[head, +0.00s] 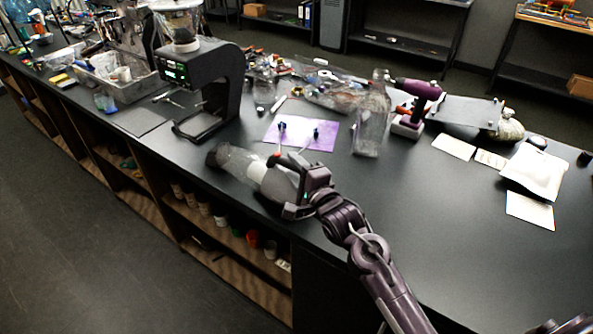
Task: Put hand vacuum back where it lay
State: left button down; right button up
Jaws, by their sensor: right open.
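The hand vacuum (241,163), with a clear nozzle and a pale and grey body, lies on its side on the dark counter near the front edge. Its dark end points left, towards the coffee brewer. My right gripper (287,185) is at the vacuum's right end, with its open fingers on either side of the grey body. The gripper hides part of that end, and I cannot tell whether the fingers touch it. My left gripper is not in view.
A purple mat (322,136) with small tools lies just behind the vacuum. The black brewer (212,80) stands to the left, a clear bottle (371,122) to the right. A white pouch (535,172) lies far right. The counter's (440,225) right front is clear.

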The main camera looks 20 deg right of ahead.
jog(key=shift+s+f, duration=0.3)
jog(key=shift+s, duration=0.3)
jog(key=b+v, duration=0.2)
jog(key=v, duration=0.8)
jog(key=shift+s+d+r+b, duration=0.15)
jog(key=shift+s+r+b, duration=0.15)
jog(key=shift+s+r, duration=0.05)
jog(key=shift+f, duration=0.1)
